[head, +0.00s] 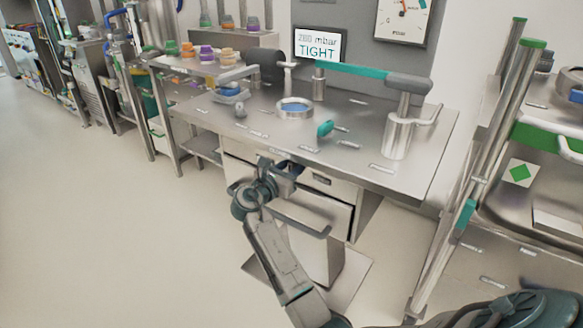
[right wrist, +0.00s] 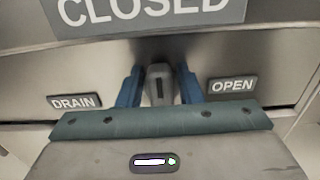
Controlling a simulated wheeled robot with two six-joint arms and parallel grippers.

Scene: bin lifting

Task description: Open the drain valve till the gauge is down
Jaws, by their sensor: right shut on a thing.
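My right gripper (head: 283,172) is at the front edge of the steel bench in the head view. In the right wrist view its blue fingers (right wrist: 159,88) are shut on the grey drain valve handle (right wrist: 158,82). The handle stands upright in that view, under the CLOSED label (right wrist: 145,10), with the OPEN label (right wrist: 232,86) to its right and the DRAIN label (right wrist: 74,102) to its left. The dial gauge (head: 405,18) is cut off at the top. The display (head: 319,45) reads TIGHT under a blurred mbar number. My left gripper is not in view.
The bench top (head: 265,122) holds a round blue-centred fitting (head: 295,108), a teal knob (head: 325,129) and a teal-and-grey bar (head: 370,72) on posts. A drawer unit (head: 310,215) sits below. A shelf rack (head: 520,110) stands right. The floor at left is clear.

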